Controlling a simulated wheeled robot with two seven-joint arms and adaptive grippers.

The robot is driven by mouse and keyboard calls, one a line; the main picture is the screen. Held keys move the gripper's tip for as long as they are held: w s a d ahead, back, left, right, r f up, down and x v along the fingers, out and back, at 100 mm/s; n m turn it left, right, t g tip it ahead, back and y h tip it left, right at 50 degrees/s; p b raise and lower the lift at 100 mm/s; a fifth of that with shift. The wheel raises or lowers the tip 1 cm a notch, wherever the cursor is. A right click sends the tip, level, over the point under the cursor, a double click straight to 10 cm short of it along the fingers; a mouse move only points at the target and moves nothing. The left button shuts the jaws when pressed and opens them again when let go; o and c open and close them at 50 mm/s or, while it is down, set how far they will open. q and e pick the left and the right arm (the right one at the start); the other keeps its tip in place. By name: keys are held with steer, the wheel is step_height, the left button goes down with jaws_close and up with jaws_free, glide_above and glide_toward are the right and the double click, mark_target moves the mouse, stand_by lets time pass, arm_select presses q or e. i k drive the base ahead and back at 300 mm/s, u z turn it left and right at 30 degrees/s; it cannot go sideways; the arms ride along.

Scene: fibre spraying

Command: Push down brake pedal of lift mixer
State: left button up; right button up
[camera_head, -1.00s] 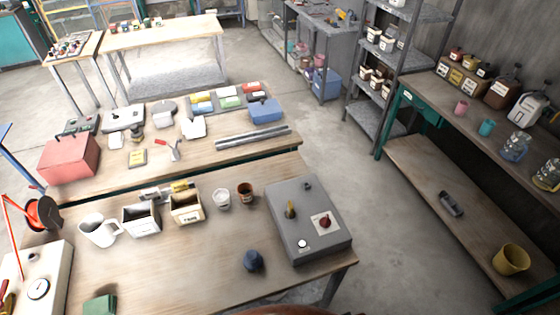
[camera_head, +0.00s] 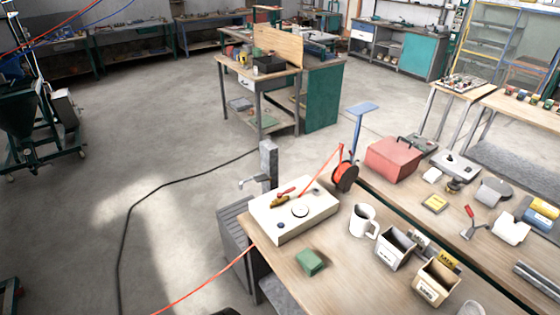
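A dark green wheeled machine (camera_head: 38,125) stands on the floor at the left edge of the head view, partly cut off. It has a tall mast, a pale box on its side and small castors; it may be the lift mixer. I cannot make out a brake pedal on it. Neither of my grippers is in view.
A black cable (camera_head: 128,230) and a red hose (camera_head: 205,280) run across the floor. A wooden workbench (camera_head: 345,280) with a white control box (camera_head: 293,212), mug and bins fills the lower right. A cluttered table (camera_head: 258,80) stands mid-back. The floor between is mostly clear.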

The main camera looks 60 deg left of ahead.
mark_target(19, 292)
steer(key=u, duration=3.95)
steer(key=i, duration=1.6)
steer(key=z, duration=0.25)
steer(key=i, duration=1.35)
steer(key=u, duration=1.1)
steer(key=i, duration=0.85)
steer(key=u, duration=0.6)
